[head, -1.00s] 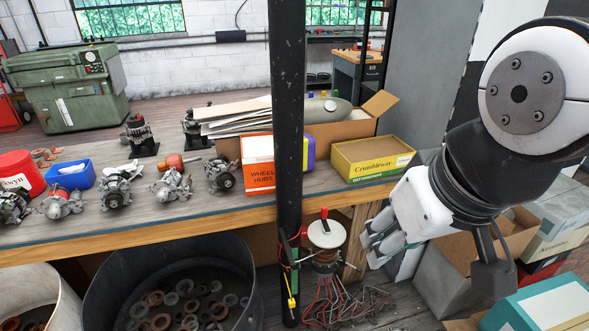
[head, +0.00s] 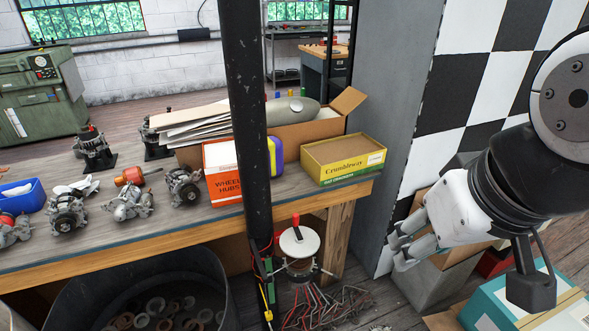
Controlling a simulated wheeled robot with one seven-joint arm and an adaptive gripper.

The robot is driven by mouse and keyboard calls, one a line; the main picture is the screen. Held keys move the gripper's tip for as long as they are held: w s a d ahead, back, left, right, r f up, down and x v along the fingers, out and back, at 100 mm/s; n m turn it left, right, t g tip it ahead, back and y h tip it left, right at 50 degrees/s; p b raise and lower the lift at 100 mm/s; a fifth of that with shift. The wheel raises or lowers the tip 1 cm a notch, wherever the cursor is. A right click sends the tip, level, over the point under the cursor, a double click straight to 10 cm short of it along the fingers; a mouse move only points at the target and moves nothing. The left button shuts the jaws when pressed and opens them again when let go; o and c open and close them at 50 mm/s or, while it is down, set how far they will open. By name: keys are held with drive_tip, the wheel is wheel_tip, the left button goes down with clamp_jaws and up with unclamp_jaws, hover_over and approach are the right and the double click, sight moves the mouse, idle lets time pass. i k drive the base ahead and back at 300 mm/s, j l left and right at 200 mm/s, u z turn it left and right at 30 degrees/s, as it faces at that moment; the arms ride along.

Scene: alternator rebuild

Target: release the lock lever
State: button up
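A red upright handle (head: 296,219) stands on a white round-topped device (head: 299,242) low beside the black post. It is the only lever-like part I can make out; whether it is the lock lever I cannot tell. The device has thin side arms and stands above a tangle of red and grey wires. My gripper (head: 402,248) is to the right of the device, apart from it, with its grey fingers pointing left. Nothing shows between the fingers, but their opening is not clear.
The black post (head: 247,120) rises in front of the workbench (head: 180,229). Alternators, an orange box (head: 222,185) and a yellow box (head: 343,158) sit on the bench. A dark tub (head: 150,265) of rings is below left; cartons (head: 490,300) lie at lower right.

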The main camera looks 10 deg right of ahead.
sight(336, 277)
drive_tip(key=k+j, duration=0.2)
drive_tip(key=k, duration=0.4)
drive_tip(key=l, duration=0.25)
drive_tip(key=i+l+u, duration=0.65)
drive_tip(key=l, duration=0.25)
drive_tip(key=i+l+u, duration=0.1)
drive_tip(key=l+u, duration=0.15)
drive_tip(key=l, duration=0.1)
